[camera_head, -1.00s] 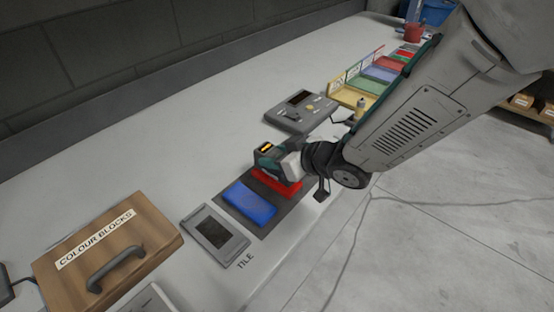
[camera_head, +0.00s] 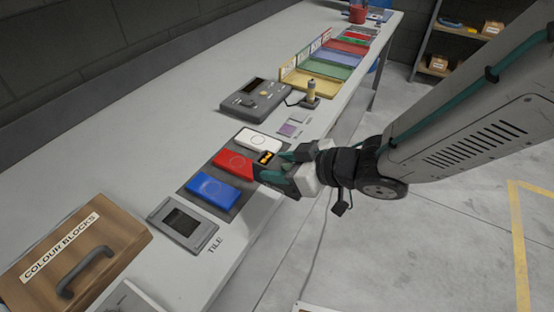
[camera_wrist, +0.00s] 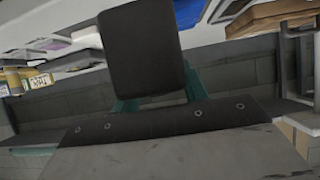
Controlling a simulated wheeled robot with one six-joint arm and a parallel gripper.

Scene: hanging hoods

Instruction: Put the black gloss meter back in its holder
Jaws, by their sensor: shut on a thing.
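My gripper (camera_head: 280,172) is shut on the black gloss meter (camera_head: 267,157), a small dark block with a lit orange display. It is at the right side of the colour blocks by the bench's front edge; its height above the bench is hard to judge. In the wrist view the black meter (camera_wrist: 145,50) stands between the teal fingers and fills the upper middle. A flat grey tray with a dark rectangular recess (camera_head: 182,222) lies on the bench by the word TILE. I cannot tell which thing is the meter's holder.
White (camera_head: 258,139), red (camera_head: 234,162) and blue (camera_head: 212,189) blocks lie on a dark mat. A grey instrument (camera_head: 254,99) and a small stand with a tan cylinder (camera_head: 311,92) are behind. A wooden COLOUR BLOCKS case (camera_head: 75,250) is at lower left. The bench's left strip is clear.

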